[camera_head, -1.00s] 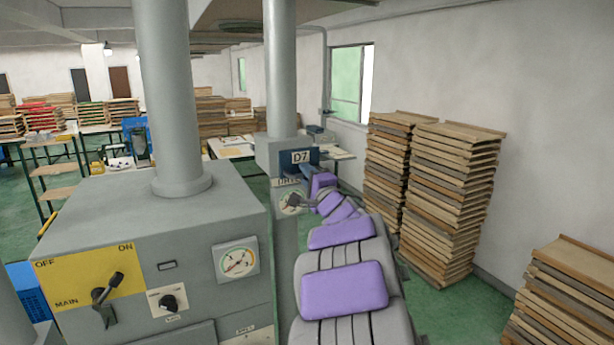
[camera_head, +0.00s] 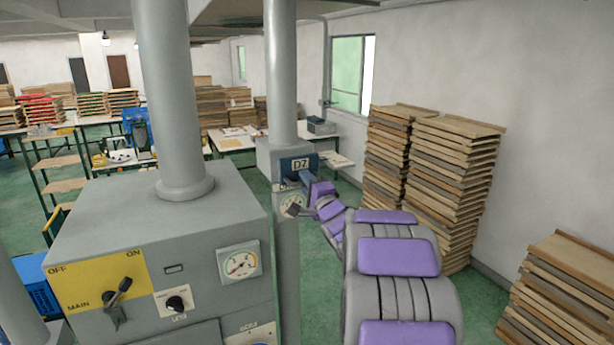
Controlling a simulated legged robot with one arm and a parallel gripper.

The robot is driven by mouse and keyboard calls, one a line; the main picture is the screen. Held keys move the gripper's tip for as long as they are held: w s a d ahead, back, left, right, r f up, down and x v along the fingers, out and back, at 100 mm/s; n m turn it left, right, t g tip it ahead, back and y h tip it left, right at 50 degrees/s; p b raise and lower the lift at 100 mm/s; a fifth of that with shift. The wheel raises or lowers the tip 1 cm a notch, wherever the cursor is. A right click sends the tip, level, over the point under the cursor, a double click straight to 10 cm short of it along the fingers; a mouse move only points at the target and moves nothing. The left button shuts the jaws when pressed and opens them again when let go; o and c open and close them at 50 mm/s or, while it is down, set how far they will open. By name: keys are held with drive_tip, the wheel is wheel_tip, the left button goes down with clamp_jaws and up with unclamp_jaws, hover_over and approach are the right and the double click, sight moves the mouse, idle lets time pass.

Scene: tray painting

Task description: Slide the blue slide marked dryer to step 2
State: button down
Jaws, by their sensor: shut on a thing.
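The blue slide (camera_head: 285,168) is on the front of a grey machine box at the far end of my arm, around a small plate reading D7 (camera_head: 300,163). Part of a label, too small to read fully, shows below it above a round dial (camera_head: 293,206). My gripper (camera_head: 305,179) is at the slide's lower right and is shut on it, as far as this small view shows. My purple and grey arm hides part of the box's right side, and the fingertips are hard to make out. The step marks cannot be read.
A large grey cabinet (camera_head: 160,230) with a yellow MAIN OFF/ON switch panel (camera_head: 97,283), knob and gauge stands near left. Grey columns rise from cabinet and box. Wooden tray stacks (camera_head: 455,190) line the right wall.

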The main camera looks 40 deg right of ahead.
drive_tip(key=shift+f, duration=0.3)
drive_tip(key=c, duration=1.4)
unclamp_jaws()
drive_tip(key=shift+o, duration=1.1)
drive_tip(key=shift+w, duration=0.2)
drive_tip(key=shift+r, duration=0.1)
drive_tip(key=shift+s, duration=0.55)
drive_tip(key=b+v, duration=0.2)
drive_tip(key=v, duration=1.4)
drive_tip(key=shift+b, duration=0.3)
drive_tip(key=shift+f, duration=0.25)
